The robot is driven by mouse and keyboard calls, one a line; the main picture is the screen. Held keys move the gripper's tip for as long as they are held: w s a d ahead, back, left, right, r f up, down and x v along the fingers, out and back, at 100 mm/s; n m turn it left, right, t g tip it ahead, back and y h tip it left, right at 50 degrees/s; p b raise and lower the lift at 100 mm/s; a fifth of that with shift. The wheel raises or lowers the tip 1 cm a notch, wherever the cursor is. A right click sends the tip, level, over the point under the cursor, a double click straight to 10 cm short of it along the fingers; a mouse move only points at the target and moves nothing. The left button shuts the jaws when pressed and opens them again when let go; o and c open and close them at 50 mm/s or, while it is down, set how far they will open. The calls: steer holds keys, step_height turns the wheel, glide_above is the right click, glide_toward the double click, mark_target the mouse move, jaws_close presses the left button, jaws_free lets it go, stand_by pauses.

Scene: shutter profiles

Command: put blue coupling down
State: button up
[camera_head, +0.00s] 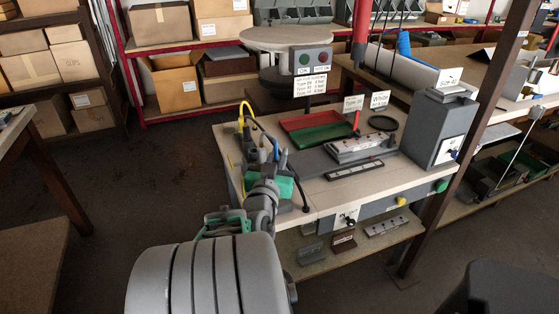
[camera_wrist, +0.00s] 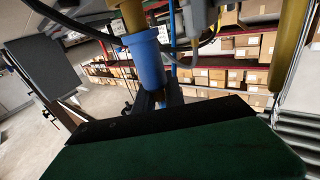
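The blue coupling (camera_wrist: 149,64) stands out in the middle of the wrist view, with a yellow-brown piece above it. In the head view only a small blue part (camera_head: 275,148) shows above my gripper (camera_head: 278,170), at the left end of the workbench. The dark fingers (camera_wrist: 158,100) of my gripper look close together at the coupling's lower end, and seem shut on it. The contact itself is partly hidden. A green part with a black edge fills the bottom of the wrist view.
The workbench (camera_head: 328,195) holds a red and green tray (camera_head: 312,130), a profile fixture (camera_head: 357,148) and a grey box (camera_head: 437,128). A yellow hose (camera_head: 241,118) and dark cables rise close to my gripper. A brown post (camera_head: 480,125) stands at the right.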

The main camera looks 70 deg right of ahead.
steer(key=f, duration=0.1)
steer(key=a+f, duration=0.1)
steer(key=f, duration=0.1)
steer(key=shift+s+a+y, duration=0.1)
steer(key=shift+a+y, duration=0.05)
steer(key=shift+y, duration=0.25)
steer(key=v, duration=0.2)
steer(key=b+v, duration=0.1)
steer(key=v, duration=0.2)
steer(key=shift+a+r, duration=0.15)
steer(key=shift+r, duration=0.1)
steer(key=shift+s+a+r, duration=0.1)
steer(key=shift+s+a, duration=0.05)
steer(key=shift+a, duration=0.2)
steer(key=shift+r, duration=0.15)
